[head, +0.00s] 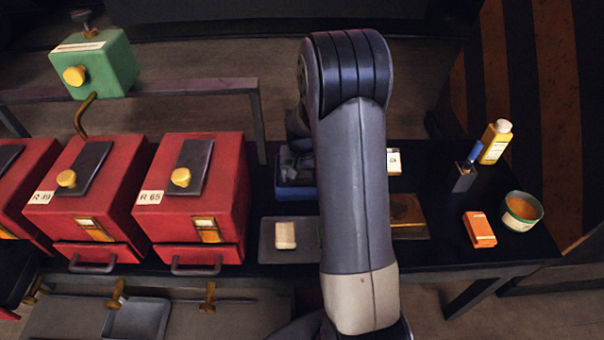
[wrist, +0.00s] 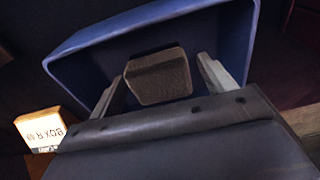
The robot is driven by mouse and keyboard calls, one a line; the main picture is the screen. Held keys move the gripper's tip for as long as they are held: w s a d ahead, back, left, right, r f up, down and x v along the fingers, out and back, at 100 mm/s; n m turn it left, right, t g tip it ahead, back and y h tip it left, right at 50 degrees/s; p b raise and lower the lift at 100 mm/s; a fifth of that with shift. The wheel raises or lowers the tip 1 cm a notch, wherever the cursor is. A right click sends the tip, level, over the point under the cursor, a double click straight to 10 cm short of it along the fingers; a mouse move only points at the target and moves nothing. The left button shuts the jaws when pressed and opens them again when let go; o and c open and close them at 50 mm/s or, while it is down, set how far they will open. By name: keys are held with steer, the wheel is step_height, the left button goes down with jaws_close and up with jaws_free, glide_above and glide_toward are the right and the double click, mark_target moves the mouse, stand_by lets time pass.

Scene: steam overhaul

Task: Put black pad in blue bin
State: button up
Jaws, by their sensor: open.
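The blue bin (wrist: 90,45) fills the upper part of the wrist view, and its edge (head: 296,192) shows beside my arm in the head view. A dark, brownish-black block, which looks like the black pad (wrist: 160,77), is inside the bin's outline. My gripper (wrist: 163,84) is open over the bin, with one finger on each side of the pad. A gap shows on the right; on the left the finger is very close to the pad. I cannot tell whether the pad rests on the bin floor. My arm hides much of this area in the head view.
A labelled card or box (wrist: 40,128) lies beside the bin. A grey tray with a cream block (head: 285,235) is in front. Red boxes (head: 195,215) stand left. An orange box (head: 479,230), a bowl (head: 522,211) and a yellow bottle (head: 495,142) stand right.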

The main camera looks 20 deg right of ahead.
mark_target(302, 176)
step_height(302, 176, up, 12)
steer(key=s+p, duration=0.1)
steer(key=shift+s+a+r+p, duration=0.15)
steer(key=shift+a+p, duration=0.1)
steer(key=shift+p, duration=0.1)
stand_by(0.4)
